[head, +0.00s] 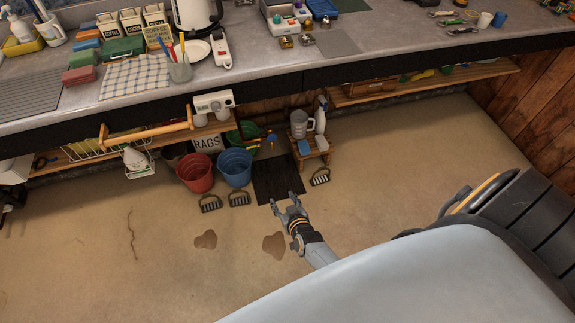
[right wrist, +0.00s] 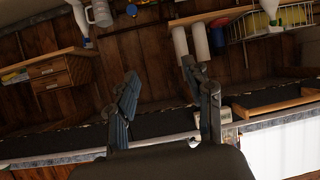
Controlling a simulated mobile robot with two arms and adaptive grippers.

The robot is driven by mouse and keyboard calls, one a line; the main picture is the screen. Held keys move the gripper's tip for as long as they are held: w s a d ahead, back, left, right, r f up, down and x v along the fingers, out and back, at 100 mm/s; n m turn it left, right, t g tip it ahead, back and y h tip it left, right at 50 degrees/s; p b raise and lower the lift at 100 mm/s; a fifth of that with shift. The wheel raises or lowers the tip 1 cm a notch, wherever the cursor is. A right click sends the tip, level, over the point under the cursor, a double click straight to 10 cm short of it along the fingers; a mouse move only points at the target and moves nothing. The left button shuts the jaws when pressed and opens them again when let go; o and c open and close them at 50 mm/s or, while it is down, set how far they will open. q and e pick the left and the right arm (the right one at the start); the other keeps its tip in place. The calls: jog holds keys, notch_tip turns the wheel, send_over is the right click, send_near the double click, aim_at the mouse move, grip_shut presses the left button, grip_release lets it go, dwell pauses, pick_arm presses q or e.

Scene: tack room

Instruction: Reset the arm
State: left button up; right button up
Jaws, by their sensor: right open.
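My right gripper (head: 287,200) is in the head view, reaching out over the floor in front of the black mat (head: 275,178). Its two fingers are spread apart with nothing between them. In the right wrist view the open fingers (right wrist: 165,85) stand left and right of an empty gap, with wooden boards and shelving behind. My left gripper does not show in either view.
A red bucket (head: 195,175) and a blue bucket (head: 234,170) stand left of the mat. A small wooden stool (head: 313,148) stands behind it to the right. The counter (head: 262,62) runs along the back. Open floor (head: 400,165) lies to the right.

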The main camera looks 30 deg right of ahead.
jog(key=shift+f, duration=0.1)
dwell(0.4)
jog(key=s+a+f+n+g+y+b, duration=0.1)
jog(key=s+a+f+g, duration=0.15)
jog(key=s+f, duration=0.55)
jog(key=s+a+f+n+g+y, duration=0.1)
jog(key=s+f+g, duration=0.2)
jog(key=s+f, duration=0.45)
jog(key=s+d+f+n+g, duration=0.1)
jog(key=s+f+g, duration=0.2)
jog(key=s, duration=0.9)
jog(key=s+f+g+b, duration=0.1)
jog(key=s+f+g, duration=0.2)
jog(key=s, duration=1)
jog(key=shift+d+f+n, duration=0.15)
jog(key=shift+d+n, duration=0.2)
jog(key=shift+n, duration=0.05)
